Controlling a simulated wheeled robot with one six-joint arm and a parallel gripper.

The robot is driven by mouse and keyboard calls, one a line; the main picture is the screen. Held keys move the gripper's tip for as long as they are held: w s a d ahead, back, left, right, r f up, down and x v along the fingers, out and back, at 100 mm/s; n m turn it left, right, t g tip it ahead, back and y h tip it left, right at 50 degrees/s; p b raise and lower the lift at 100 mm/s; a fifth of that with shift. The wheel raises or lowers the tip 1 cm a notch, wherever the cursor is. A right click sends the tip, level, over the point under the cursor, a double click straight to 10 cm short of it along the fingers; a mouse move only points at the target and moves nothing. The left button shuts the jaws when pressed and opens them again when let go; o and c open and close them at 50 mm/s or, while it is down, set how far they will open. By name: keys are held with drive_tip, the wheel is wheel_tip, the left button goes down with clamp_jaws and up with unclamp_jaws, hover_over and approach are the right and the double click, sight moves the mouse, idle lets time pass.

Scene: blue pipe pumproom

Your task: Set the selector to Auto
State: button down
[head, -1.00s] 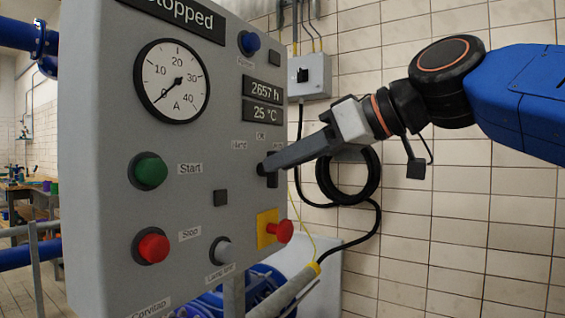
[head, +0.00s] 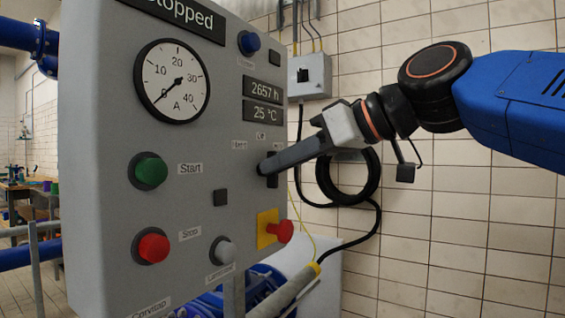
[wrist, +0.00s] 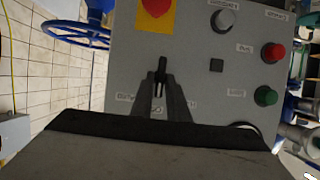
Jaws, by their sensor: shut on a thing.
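The selector (head: 272,181) is a small black knob on the right part of the grey control panel (head: 110,110), under a label reading "Off" with further small labels to its sides. My gripper (head: 266,168) is shut on the selector, its fingers reaching the panel from the right. The fingers hide most of the knob in the head view. In the wrist view the dark fingers (wrist: 161,88) close around the narrow knob. The side labels are too blurred to read surely, and I cannot tell which position the knob points to.
A red button on a yellow plate (head: 266,238) sits just below the selector. A green Start button (head: 148,171), a red Stop button (head: 151,246) and a grey lamp-test button (head: 223,251) are to the left. A cable coil (head: 350,182) hangs on the tiled wall behind.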

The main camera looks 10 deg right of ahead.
drive_tip(key=shift+w+m, duration=0.1)
drive_tip(key=shift+m, duration=0.2)
drive_tip(key=shift+w+d+f+m+g+y, duration=0.15)
drive_tip(key=shift+m+g+y, duration=0.6)
drive_tip(key=shift+m, duration=0.65)
drive_tip(key=shift+w+d+f+m+g+y, duration=0.15)
drive_tip(key=shift+m+g+y, duration=0.55)
drive_tip(key=shift+m, duration=0.7)
drive_tip(key=c, duration=1.8)
unclamp_jaws()
drive_tip(key=shift+c, duration=0.2)
drive_tip(key=shift+r, duration=0.1)
drive_tip(key=v, duration=1.7)
drive_tip(key=shift+d, duration=0.2)
